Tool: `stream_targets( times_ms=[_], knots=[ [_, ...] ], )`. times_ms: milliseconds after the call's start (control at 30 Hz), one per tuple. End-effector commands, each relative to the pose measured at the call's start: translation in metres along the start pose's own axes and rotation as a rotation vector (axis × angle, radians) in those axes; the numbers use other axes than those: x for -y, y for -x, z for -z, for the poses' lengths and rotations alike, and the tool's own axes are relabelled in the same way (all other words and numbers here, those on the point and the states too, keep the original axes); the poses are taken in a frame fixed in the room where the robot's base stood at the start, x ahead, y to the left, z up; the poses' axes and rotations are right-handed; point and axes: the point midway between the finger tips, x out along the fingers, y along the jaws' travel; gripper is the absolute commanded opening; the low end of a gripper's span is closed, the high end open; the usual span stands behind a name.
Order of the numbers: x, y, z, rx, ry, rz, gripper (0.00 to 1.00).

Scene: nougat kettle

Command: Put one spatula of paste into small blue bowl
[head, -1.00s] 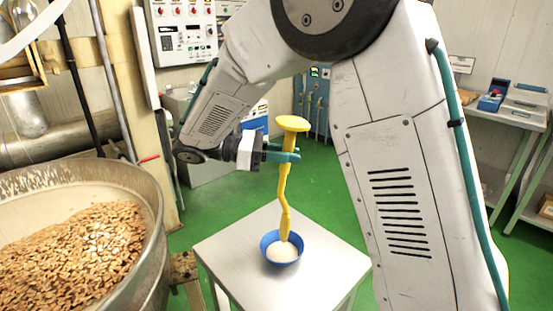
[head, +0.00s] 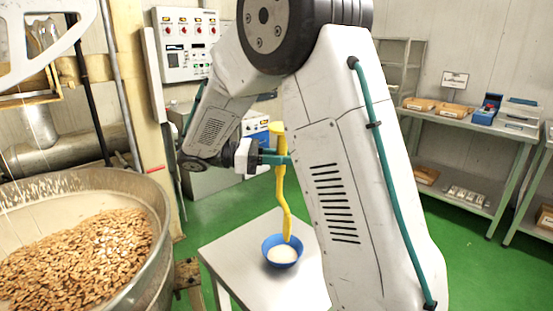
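My gripper (head: 275,159) is shut on the yellow spatula (head: 281,190), high on its handle below the flat top end. The spatula hangs upright with its lower end at the small blue bowl (head: 270,262). Whether its tip touches the bowl's content cannot be told. The bowl stands on a small steel table (head: 232,258). White paste (head: 282,254) lies in the bowl.
A large metal kettle (head: 160,215) full of brown nuts (head: 85,262) stands at the left. A control panel (head: 185,45) hangs on the back wall. A shelf table (head: 470,128) with boxes stands at the right. Green floor lies between.

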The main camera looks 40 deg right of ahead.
Motion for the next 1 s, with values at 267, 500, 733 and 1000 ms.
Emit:
stream_targets(
  times_ms=[267, 500, 733, 1000],
  knots=[
    [0.000, 0.001, -0.001, -0.015, 0.001, -0.001, 0.00],
    [0.000, 0.001, -0.018, -0.408, 0.069, 0.000, 0.00],
    [0.000, 0.001, -0.033, -0.894, 0.167, 0.000, 0.00],
    [0.000, 0.002, -0.047, -1.340, 0.260, 0.002, 0.00]
  ],
)
